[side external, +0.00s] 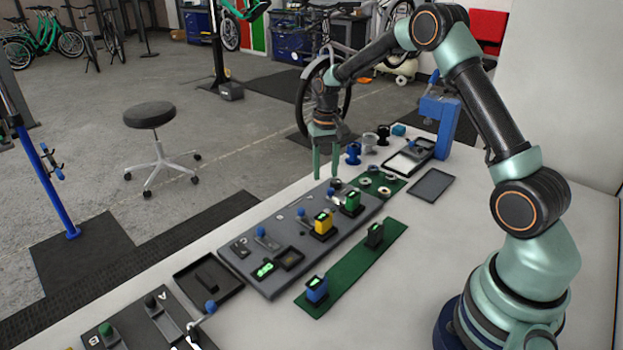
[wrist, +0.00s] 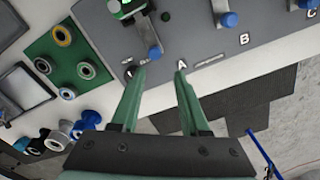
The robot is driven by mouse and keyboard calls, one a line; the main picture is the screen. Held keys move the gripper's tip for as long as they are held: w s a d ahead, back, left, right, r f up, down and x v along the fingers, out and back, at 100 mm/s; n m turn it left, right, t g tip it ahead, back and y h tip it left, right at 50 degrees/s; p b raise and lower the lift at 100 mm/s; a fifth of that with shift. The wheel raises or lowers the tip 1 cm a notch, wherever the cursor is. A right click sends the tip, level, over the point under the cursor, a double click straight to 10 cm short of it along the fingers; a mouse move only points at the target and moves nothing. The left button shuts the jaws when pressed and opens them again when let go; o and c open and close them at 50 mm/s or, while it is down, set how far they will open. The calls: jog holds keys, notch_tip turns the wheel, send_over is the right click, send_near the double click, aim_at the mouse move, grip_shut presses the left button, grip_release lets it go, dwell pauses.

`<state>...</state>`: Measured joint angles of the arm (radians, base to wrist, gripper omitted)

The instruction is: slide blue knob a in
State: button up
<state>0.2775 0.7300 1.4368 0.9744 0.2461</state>
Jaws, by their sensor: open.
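The grey panel (side external: 335,235) carries several sliders with blue knobs in slots. Blue knob a (wrist: 155,52) is beside the letter A in the wrist view, at the panel's edge; in the side view it shows as a small blue knob (side external: 335,183) just by my fingertips. My gripper (side external: 326,177) is open and empty, pointing down. In the wrist view its two green fingertips (wrist: 161,71) lie just below knob a in the picture, which shows between and beyond them. I cannot tell their height over the panel.
Blue knobs at B (wrist: 228,19) and C (wrist: 305,3) sit along the same panel. A green mat (wrist: 70,62) with rings lies beside it. Blue, white and black spools (side external: 354,153) stand behind. Yellow (side external: 323,222) and green (side external: 351,202) units stand on the panel.

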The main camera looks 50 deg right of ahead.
jog(key=w, duration=0.1)
jog(key=w+r, duration=0.2)
jog(key=w, duration=0.1)
dwell(0.4)
jog(key=s+a+r+n+t, duration=0.1)
jog(key=s+a+r+n, duration=0.1)
jog(key=s+a+r, duration=0.4)
jog(key=s+a+r+n+t, duration=0.15)
jog(key=s+r, duration=0.25)
jog(key=r, duration=0.5)
jog(key=s+a+n+t, duration=0.2)
jog(key=s+a, duration=0.4)
jog(key=s, duration=0.7)
jog(key=shift+r+t, duration=0.15)
jog(key=shift+t, duration=0.4)
